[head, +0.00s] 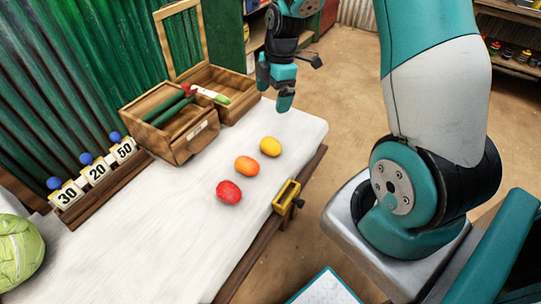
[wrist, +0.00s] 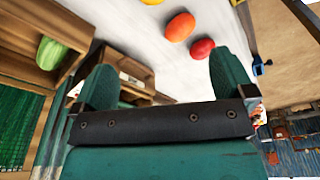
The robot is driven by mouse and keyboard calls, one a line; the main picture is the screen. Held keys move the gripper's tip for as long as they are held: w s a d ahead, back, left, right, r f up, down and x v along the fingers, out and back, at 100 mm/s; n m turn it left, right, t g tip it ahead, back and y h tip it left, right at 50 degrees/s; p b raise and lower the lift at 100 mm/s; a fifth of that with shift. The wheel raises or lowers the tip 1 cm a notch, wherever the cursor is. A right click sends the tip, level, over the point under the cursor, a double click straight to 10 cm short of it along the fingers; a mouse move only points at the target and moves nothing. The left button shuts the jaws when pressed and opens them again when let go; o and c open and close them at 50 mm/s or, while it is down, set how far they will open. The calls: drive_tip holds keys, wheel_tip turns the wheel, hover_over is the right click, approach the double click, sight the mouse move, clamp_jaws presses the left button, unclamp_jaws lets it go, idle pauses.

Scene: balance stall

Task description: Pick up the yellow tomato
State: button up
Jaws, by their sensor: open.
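The yellow tomato (head: 270,147) lies on the white tabletop near its right end. In the wrist view the yellow tomato (wrist: 152,2) is cut off by the top edge. An orange tomato (head: 246,166) and a red tomato (head: 229,191) lie in a row with it, apart from each other. My gripper (head: 277,86) is open and empty, above and beyond the yellow tomato by the table's far right end. In the wrist view its two fingers (wrist: 164,82) stand wide apart with nothing between them.
A wooden box (head: 185,143) with green items stands at the back of the white table (head: 150,230). Number cards with blue knobs (head: 97,172) stand left of it. A yellow block-like fixture (head: 287,196) sits at the front edge. A green cabbage-like thing (head: 18,250) is at lower left.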

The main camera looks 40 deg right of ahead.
sight(271, 141)
drive_tip(key=shift+n, duration=0.3)
wheel_tip(271, 141, down, 14)
drive_tip(key=shift+w+r+p, duration=0.15)
drive_tip(key=shift+r+p, duration=0.1)
drive_tip(key=shift+p, duration=0.3)
drive_tip(key=shift+a+f+p, duration=0.2)
drive_tip(key=shift+f+p, duration=0.35)
drive_tip(key=shift+f, duration=2.2)
drive_tip(key=shift+c, duration=0.5)
drive_tip(key=c, duration=0.8)
drive_tip(key=shift+r, duration=0.1)
drive_tip(key=shift+c, duration=0.2)
